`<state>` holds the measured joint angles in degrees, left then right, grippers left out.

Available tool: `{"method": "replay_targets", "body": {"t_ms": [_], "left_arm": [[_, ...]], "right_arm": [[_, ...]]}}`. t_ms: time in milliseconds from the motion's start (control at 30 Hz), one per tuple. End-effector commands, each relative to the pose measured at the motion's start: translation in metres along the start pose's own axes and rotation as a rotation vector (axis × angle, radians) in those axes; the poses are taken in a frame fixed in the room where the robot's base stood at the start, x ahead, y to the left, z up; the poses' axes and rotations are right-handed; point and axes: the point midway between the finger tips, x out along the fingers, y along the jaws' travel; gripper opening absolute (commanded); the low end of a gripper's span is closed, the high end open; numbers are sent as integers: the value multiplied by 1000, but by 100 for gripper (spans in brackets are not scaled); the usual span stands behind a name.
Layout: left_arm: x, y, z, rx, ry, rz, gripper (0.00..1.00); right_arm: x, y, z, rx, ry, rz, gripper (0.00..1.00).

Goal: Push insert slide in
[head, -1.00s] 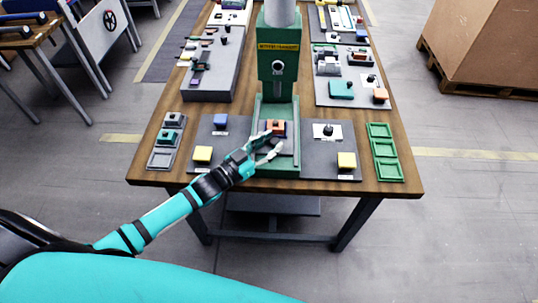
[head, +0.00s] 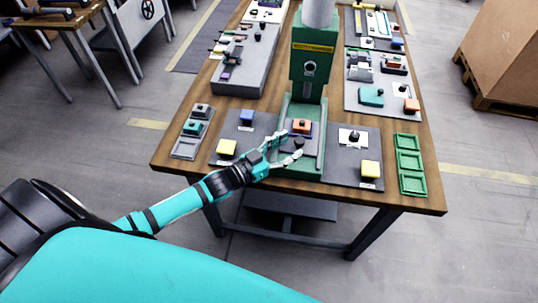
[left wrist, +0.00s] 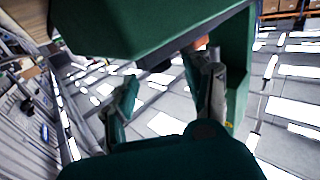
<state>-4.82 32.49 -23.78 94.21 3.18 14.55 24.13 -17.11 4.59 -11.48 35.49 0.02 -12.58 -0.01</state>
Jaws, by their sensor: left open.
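The green press (head: 307,75) stands in the middle of the wooden table. A grey slide (head: 310,148) lies between its green rails and bears an orange insert (head: 302,126) with a dark top. A dark round knob (head: 299,142) shows at the front of the slide. My left gripper (head: 291,148) is open at the left front of the slide, its fingertips beside the knob. I cannot tell whether they touch it. In the left wrist view the fingers (left wrist: 165,95) are apart beside green press parts (left wrist: 150,30). My right gripper is not in view.
Yellow buttons (head: 227,147) and (head: 370,168) flank the press on grey panels. A green tray (head: 411,165) with empty compartments is at the right edge. A grey tray (head: 186,147) with teal parts is at the left. Fixture boards stand farther back.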

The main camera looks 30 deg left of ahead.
Motion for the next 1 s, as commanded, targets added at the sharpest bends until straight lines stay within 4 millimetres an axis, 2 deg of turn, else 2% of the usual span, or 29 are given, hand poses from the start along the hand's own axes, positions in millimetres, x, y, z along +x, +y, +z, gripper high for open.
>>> {"method": "replay_targets", "body": {"t_ms": [33, 200, 433, 600, 867, 933, 1000], "left_arm": [[-13, 0, 2, 0, -5, 0, 51], [-50, 0, 2, 0, -4, 0, 51], [-85, 0, 1, 1, -2, 0, 51], [-93, 0, 0, 1, -1, 0, 51], [-93, 0, 0, 2, 1, 1, 52], [-90, 2, -7, 18, 16, 15, 52], [-79, 11, -26, 75, 64, 64, 52]], "right_arm": [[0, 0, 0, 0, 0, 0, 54], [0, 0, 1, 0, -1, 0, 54], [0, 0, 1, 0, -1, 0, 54], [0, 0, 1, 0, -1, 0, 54], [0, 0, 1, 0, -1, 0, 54], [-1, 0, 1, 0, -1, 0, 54], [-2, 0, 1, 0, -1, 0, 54]]}}
